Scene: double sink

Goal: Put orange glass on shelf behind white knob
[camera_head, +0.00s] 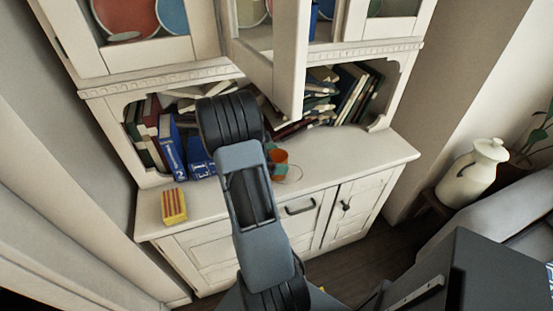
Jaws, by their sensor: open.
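The orange glass (280,156) stands on the white cabinet's counter (325,158), just right of my arm. My gripper (275,160) is mostly hidden behind my arm; only teal fingertip parts show, close to the glass. It is open, with the glass at or between the fingertips; contact cannot be told. The upper cabinet's middle door (287,55) stands swung open toward me. Part of the shelf space behind it shows. I cannot make out a white knob.
Books (345,88) fill the niche behind the counter. Plates (125,14) sit behind the left glass door. A white jug (470,173) stands at the right. The counter's right end is clear.

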